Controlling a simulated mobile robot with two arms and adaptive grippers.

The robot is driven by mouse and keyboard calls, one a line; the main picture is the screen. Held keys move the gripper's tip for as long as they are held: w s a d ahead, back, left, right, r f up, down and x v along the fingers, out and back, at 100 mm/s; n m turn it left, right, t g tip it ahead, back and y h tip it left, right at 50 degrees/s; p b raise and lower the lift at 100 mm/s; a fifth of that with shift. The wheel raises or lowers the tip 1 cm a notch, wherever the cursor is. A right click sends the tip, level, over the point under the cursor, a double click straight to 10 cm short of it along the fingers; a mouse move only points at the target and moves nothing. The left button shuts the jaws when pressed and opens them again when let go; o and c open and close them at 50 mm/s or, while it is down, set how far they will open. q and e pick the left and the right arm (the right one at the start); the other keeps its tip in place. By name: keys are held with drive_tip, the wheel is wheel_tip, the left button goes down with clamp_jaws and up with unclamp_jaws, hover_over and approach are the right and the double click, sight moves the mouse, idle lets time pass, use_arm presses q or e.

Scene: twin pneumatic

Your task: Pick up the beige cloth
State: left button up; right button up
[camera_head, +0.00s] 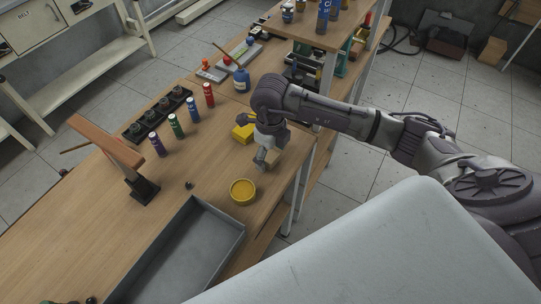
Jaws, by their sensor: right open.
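My right gripper (266,158) reaches in from the right and points down over the wooden workbench (215,165), close to its right edge. Its jaws are open. A small pale grey-beige patch shows at the fingertips; I cannot tell whether it is the beige cloth or part of the gripper. No other beige cloth is clearly visible. My left gripper is not in view.
A round yellow tin (243,191) stands just in front of the gripper. A grey metal tray (212,240) lies nearer. Several small bottles, including a red one (209,95), stand by a black rack (158,114). A wooden-topped stand (105,140) is at left.

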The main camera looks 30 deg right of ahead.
sight(270, 156)
drive_tip(key=shift+f, duration=0.15)
drive_tip(key=c, duration=1.2)
drive_tip(key=shift+c, duration=0.2)
wheel_tip(270, 156, up, 5)
drive_tip(key=p, duration=0.3)
drive_tip(key=shift+f, duration=0.15)
drive_tip(key=s+d+r+p, duration=0.4)
drive_tip(key=s+d+r, duration=0.2)
drive_tip(key=s, duration=0.3)
drive_tip(key=shift+d+r, duration=0.2)
drive_tip(key=shift+d, duration=0.4)
